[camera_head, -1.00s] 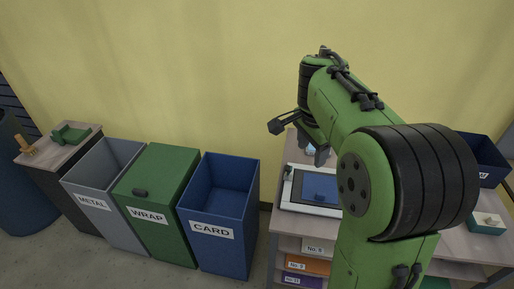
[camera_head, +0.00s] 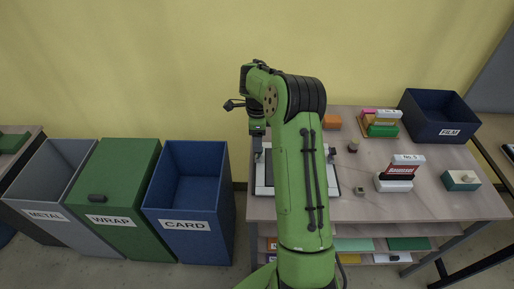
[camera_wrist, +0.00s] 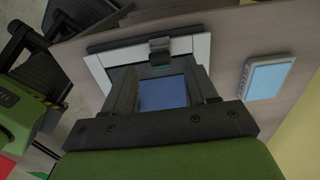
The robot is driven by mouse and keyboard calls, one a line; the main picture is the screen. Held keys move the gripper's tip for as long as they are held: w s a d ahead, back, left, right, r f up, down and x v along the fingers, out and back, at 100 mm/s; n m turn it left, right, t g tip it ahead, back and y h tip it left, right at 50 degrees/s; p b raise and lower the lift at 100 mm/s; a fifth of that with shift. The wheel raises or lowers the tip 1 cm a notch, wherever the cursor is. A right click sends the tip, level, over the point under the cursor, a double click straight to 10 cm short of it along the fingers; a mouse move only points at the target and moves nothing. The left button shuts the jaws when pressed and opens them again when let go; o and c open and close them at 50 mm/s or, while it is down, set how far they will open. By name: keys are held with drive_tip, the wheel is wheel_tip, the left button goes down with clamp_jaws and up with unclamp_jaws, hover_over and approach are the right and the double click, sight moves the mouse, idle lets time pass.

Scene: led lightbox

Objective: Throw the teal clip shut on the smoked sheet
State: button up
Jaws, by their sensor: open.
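The lightbox (camera_wrist: 105,62) has a pale frame around a dark inner border and a blue-looking sheet (camera_wrist: 162,93). A small dark grey clip (camera_wrist: 160,48) with a teal tint at its lower part sits at the middle of the frame's far edge in the wrist view; I cannot tell how far it is closed. My gripper (camera_wrist: 163,82) is open and empty, its two fingers either side of the sheet in that view, with the clip beyond the gap between them. In the head view my arm covers most of the lightbox (camera_head: 262,184), and the clip is hidden.
A light blue panel (camera_wrist: 268,78) lies right of the lightbox in the wrist view. METAL, WRAP and CARD bins (camera_head: 187,195) stand left.

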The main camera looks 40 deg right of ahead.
wheel_tip(320, 180, down, 4)
drive_tip(key=shift+r, duration=0.15)
drive_tip(key=c, duration=1.1)
drive_tip(key=shift+o, duration=0.2)
